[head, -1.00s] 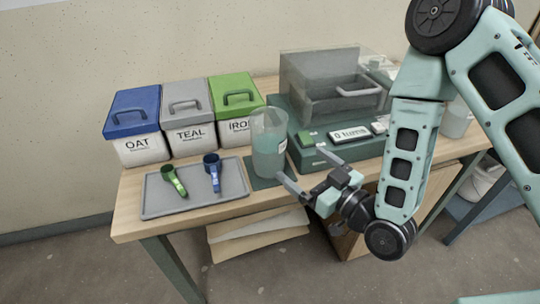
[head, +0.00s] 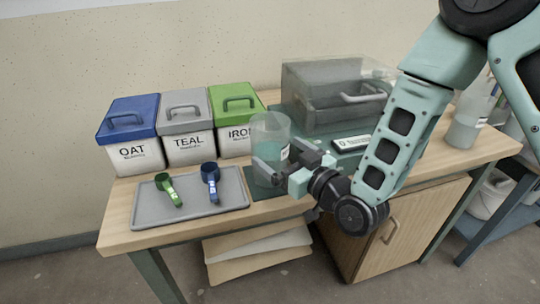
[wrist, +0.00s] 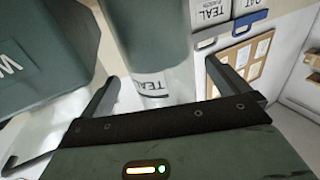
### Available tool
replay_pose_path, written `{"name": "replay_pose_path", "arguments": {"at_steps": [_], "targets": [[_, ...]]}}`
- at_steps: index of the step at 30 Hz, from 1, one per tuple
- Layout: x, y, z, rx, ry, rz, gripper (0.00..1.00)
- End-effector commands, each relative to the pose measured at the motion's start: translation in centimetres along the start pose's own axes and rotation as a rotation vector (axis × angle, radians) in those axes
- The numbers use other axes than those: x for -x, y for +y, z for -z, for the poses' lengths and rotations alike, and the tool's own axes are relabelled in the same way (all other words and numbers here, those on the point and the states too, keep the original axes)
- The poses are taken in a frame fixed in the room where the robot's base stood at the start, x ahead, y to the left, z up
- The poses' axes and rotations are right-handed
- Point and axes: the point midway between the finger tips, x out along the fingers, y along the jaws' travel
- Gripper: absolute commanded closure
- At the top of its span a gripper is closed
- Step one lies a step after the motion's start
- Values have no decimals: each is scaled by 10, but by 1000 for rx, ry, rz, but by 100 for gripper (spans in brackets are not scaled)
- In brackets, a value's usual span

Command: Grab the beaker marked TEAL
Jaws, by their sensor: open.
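The TEAL beaker (head: 268,132) is a clear upright vessel with teal contents. It stands on a dark green mat (head: 252,183) near the front of the table. In the wrist view the beaker (wrist: 152,40) shows its white label, which reads TEAL upside down. My gripper (head: 281,160) is open at the beaker's front right side. In the wrist view its two fingers lie left and right of the beaker, with the label between them. I cannot tell whether either finger touches it. The gripper hides part of the beaker's lower right side in the head view.
Lidded buckets OAT (head: 137,155), TEAL (head: 187,147) and IRON (head: 236,142) stand at the back left. A grey tray (head: 225,200) holds a green scoop (head: 169,189) and a blue scoop (head: 210,180). A scale (head: 345,95) stands behind my gripper. Another beaker (head: 466,130) is at right.

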Motion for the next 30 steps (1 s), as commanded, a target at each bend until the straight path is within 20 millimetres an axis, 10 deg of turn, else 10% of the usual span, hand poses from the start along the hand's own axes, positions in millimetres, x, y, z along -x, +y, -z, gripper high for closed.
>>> {"name": "replay_pose_path", "arguments": {"at_steps": [17,25,30], "targets": [[-45,-1,0,0,0,0,0],[-46,-1,1,0,3,0,66],[-45,-1,1,0,3,0,66]]}}
